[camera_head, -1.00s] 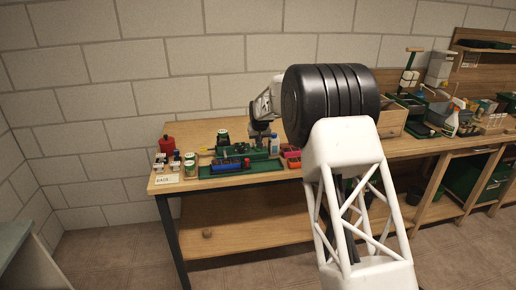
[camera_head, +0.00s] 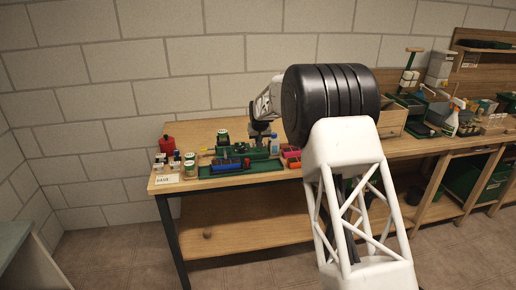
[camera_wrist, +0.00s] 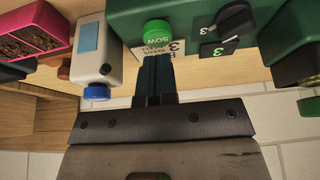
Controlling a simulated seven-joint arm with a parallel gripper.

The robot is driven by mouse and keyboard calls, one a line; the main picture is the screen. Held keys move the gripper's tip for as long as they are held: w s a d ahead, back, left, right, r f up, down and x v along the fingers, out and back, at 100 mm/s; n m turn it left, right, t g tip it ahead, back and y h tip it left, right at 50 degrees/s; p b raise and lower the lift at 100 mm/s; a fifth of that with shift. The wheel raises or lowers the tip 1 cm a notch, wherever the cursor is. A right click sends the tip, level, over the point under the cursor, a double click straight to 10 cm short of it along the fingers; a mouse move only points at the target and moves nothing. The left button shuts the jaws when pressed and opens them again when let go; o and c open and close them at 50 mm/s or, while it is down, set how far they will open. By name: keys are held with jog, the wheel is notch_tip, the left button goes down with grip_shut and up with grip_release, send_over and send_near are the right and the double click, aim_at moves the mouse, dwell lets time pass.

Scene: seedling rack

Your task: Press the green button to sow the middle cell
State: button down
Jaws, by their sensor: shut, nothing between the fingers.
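The green button (camera_wrist: 158,32), marked SOW, is on the front of the green seeder (camera_wrist: 192,18) in the wrist view. My gripper (camera_wrist: 155,58) is shut and empty, with its dark fingertips right at the button's lower edge in the picture. I cannot tell whether they touch it. A black knob (camera_wrist: 237,19) and a plate with a 3 sit to the right of the button. In the head view the seeder (camera_head: 258,153) stands on the bench, and my wrist hangs over it. The middle cell cannot be made out.
A red container (camera_head: 167,145) and several jars stand at the bench's left end. The bench's back left is clear.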

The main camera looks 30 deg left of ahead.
jog(key=shift+f, duration=1.1)
dwell(0.4)
jog(key=shift+r, duration=3.75)
jog(key=shift+r, duration=0.1)
